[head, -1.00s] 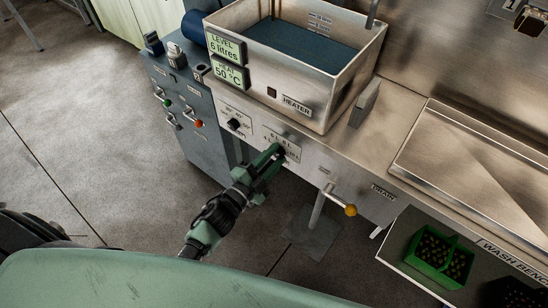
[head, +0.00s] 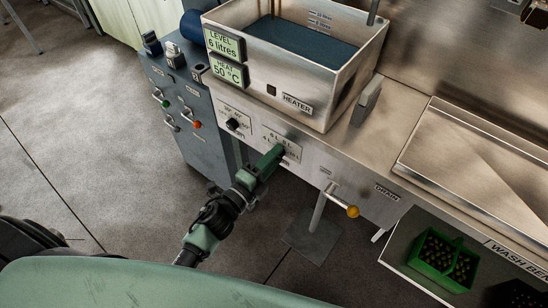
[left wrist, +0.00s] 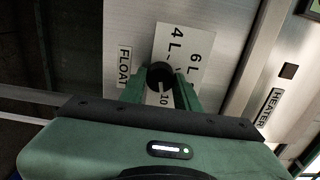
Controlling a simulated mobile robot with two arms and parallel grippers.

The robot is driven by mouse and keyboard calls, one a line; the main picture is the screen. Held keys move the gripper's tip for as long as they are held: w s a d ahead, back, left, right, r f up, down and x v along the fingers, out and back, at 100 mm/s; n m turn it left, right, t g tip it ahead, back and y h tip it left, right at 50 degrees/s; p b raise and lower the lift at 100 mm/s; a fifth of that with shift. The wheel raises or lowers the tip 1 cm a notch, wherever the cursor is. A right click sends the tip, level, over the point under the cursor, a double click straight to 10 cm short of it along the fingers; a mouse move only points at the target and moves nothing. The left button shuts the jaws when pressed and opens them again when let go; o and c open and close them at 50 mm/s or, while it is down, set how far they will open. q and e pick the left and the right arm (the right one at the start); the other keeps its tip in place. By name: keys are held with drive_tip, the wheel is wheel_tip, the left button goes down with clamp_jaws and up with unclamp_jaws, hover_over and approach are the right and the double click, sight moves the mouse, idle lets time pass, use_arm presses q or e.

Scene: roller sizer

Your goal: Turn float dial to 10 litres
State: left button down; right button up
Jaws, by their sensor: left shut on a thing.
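The float dial (left wrist: 159,74) is a round black knob on a white scale plate (left wrist: 187,42) above a FLOAT label (left wrist: 124,67). In the left wrist view the marks 4 L, 6 L and 10 can be read; the 8 mark is hidden. A pale line shows on the knob, but its exact setting is unclear. My left gripper (head: 281,150) is shut on the dial, with one green finger on each side of it (left wrist: 160,88). In the head view the fingers hide the dial. The level display (head: 222,43) reads 6 litres. My right gripper is not in view.
A heat dial (head: 232,124) is left of the float plate. A yellow-knobbed drain lever (head: 351,211) sticks out to the right. The steel tank (head: 335,80) holds blue liquid. A green crate (head: 447,258) stands on the lower shelf at right.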

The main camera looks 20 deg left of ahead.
use_arm(q)
drive_tip(key=shift+f, duration=0.1)
drive_tip(key=c, duration=1)
unclamp_jaws()
drive_tip(key=shift+c, duration=0.2)
drive_tip(key=b+v, duration=0.1)
drive_tip(key=v, duration=0.7)
